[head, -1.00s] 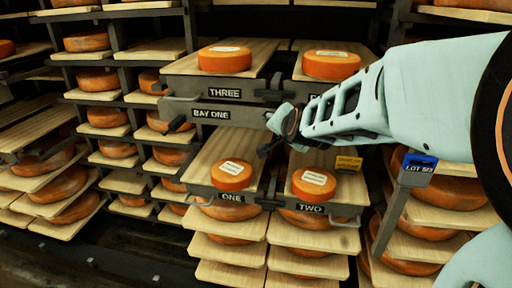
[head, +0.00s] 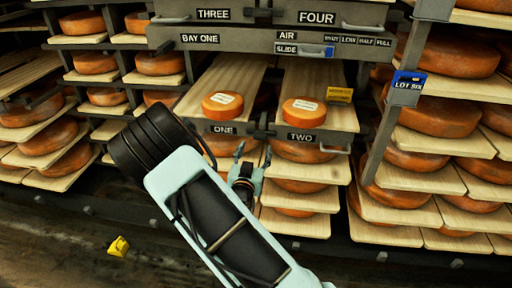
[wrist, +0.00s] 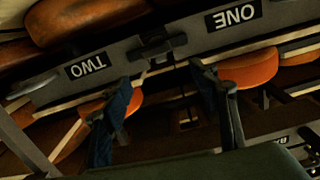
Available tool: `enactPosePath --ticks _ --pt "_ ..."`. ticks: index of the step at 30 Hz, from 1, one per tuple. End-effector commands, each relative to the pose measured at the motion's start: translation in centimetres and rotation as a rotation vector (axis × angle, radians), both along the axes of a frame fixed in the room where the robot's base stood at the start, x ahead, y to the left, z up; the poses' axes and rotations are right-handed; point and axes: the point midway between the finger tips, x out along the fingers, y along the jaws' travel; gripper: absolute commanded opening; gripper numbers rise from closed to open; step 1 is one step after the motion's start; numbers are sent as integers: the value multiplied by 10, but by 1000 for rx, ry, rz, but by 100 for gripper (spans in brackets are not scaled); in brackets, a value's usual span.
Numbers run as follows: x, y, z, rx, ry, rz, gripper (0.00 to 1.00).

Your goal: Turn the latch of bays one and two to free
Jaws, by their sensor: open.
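The dark latch (head: 262,133) sits on the front rail between the label ONE (head: 222,130) and the label TWO (head: 301,138). In the wrist view the latch (wrist: 160,46) shows as a black block with a crosswise bar; I cannot tell which setting it is at. My gripper (head: 254,158) is open and empty, just below the latch in the head view. In the wrist view its two fingers (wrist: 163,78) stand apart, one to each side of the latch, and no contact shows. Orange cheese wheels stand on boards ONE (head: 222,104) and TWO (head: 303,112).
Above is a grey panel marked BAY ONE (head: 225,40) with a SLIDE handle. Boards with cheeses fill the space under the rail. A blue LOT SIX tag (head: 408,88) hangs on a post at right. A yellow object (head: 118,246) lies on the floor.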

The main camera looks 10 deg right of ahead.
Motion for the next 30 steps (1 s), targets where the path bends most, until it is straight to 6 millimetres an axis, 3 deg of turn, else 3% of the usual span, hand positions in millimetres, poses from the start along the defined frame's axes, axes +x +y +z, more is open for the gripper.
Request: enactPosePath --ticks 1,3,9,24,30 --pt "-4 -1 -12 -31 -8 2 55" --pt "-7 -2 -17 -57 -21 4 55" --pt "-3 -5 -19 -80 -35 4 55" --pt "77 -31 -20 -79 -34 4 55" --pt "92 -35 -19 -78 -33 5 55"
